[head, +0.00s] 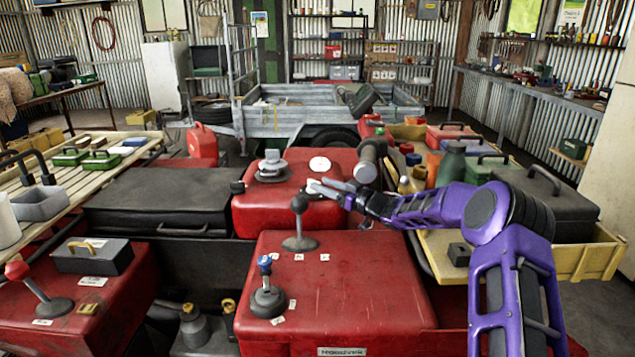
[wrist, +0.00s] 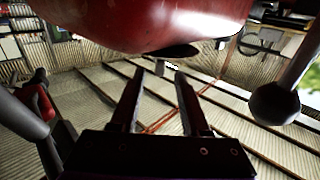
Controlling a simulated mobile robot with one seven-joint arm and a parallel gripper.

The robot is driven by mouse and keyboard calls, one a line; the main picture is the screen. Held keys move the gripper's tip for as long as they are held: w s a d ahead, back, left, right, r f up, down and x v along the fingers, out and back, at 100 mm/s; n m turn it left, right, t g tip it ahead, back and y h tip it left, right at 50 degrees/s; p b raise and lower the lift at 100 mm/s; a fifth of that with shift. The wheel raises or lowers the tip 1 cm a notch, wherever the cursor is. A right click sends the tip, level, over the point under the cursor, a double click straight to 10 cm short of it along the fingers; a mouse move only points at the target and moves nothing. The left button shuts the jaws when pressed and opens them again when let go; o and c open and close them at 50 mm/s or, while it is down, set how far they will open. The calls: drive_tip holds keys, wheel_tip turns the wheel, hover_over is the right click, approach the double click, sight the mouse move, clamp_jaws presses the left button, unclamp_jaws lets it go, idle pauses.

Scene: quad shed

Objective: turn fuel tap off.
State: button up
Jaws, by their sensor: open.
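My gripper (head: 316,187) is open and empty, over the front right of the red tank (head: 262,215) in the head view. In the wrist view its two dark fingers (wrist: 159,80) are apart, and the red tank (wrist: 140,20) fills the top. A dark flat piece (wrist: 174,50) at the tank's edge lies just beyond the fingertips and may be the fuel tap; I cannot tell for sure. A dark knob (head: 237,187) sits at the tank's left side. No clear contact shows.
A ball-topped lever (head: 299,204) stands close to my gripper; its ball (wrist: 274,104) shows at right in the wrist view. A blue-topped lever (head: 265,264) is nearer. A red-knobbed lever (head: 17,271) is at left. A grey trailer (head: 280,118) stands behind.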

sight(315, 181)
drive_tip(key=shift+x, duration=2.1)
drive_tip(key=shift+d, duration=0.1)
drive_tip(key=shift+c, duration=0.2)
clamp_jaws()
